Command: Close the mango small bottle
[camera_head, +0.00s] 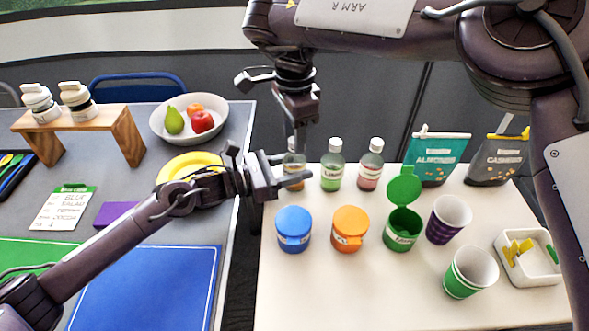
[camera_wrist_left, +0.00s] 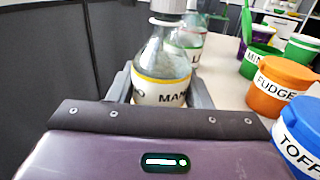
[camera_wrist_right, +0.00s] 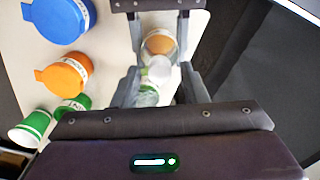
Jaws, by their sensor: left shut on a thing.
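The mango small bottle (camera_wrist_left: 160,65) is a clear bottle with a yellow-edged label and orange contents; it stands upright. My left gripper (camera_head: 290,181) is shut on its body from the side. In the left wrist view a whitish cap (camera_wrist_left: 170,6) shows at its neck, cut by the frame edge; whether it is seated tight I cannot tell. My right gripper (camera_head: 298,118) points down above the bottle. In the right wrist view its fingers (camera_wrist_right: 161,80) are apart, with a white cap between them in the picture and clear space on both sides.
The lime bottle (camera_head: 332,165) stands close to the right of the mango bottle, with a pink one (camera_head: 371,165) beyond. Blue (camera_head: 293,230), orange (camera_head: 350,230) and open green (camera_head: 402,230) jars stand in front. Cups and a white tray (camera_head: 527,258) are at the right.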

